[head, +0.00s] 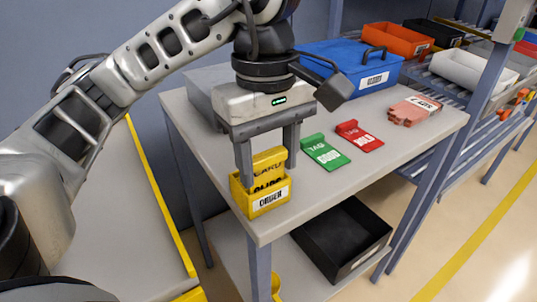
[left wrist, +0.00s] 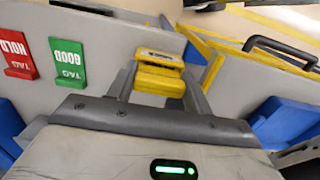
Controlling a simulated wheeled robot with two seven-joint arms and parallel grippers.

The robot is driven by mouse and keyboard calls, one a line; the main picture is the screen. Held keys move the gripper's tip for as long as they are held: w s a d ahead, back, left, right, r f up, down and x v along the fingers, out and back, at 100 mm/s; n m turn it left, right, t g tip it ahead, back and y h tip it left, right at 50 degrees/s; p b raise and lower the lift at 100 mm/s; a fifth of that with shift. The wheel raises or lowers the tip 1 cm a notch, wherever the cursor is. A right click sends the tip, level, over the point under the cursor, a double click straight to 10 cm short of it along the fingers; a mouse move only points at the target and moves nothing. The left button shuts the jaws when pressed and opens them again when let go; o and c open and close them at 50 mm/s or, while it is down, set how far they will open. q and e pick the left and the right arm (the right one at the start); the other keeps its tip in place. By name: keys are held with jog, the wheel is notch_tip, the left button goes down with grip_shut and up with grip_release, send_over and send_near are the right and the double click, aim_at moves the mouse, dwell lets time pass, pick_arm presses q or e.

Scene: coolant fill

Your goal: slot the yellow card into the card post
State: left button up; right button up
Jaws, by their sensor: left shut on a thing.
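The yellow card (head: 269,161) is upright between the fingers of my left gripper (head: 267,175), which is shut on it. Dark lettering shows on its face. The yellow card post (head: 246,207), a small open holder with a white ORDER label, stands at the near corner of the grey table. The card's lower part is hidden behind the post's front wall, so the card appears at least partly inside it. Whether it touches the bottom cannot be seen. The left wrist view shows yellow card (left wrist: 158,84) between the fingers. My right gripper is not in view.
A green GOOD tag (head: 325,153) and a red HOLD tag (head: 359,136) lie right of the post. Pinkish cards (head: 411,111) and a blue case (head: 350,66) are farther back on the table (head: 350,185). A black bin (head: 342,238) sits on the lower shelf.

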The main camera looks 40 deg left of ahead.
pick_arm(q)
jog(key=shift+f+b, duration=0.3)
jog(key=shift+f, duration=0.1)
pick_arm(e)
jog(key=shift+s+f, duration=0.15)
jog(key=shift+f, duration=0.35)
pick_arm(q)
jog(key=o, duration=1.1)
jog(key=shift+r+p, duration=0.35)
jog(key=shift+r, duration=0.4)
notch_tip(320, 180, up, 14)
jog(key=p, duration=0.5)
jog(key=shift+w+a+r, duration=0.15)
jog(key=shift+a+r, duration=0.1)
jog(key=shift+a, duration=0.1)
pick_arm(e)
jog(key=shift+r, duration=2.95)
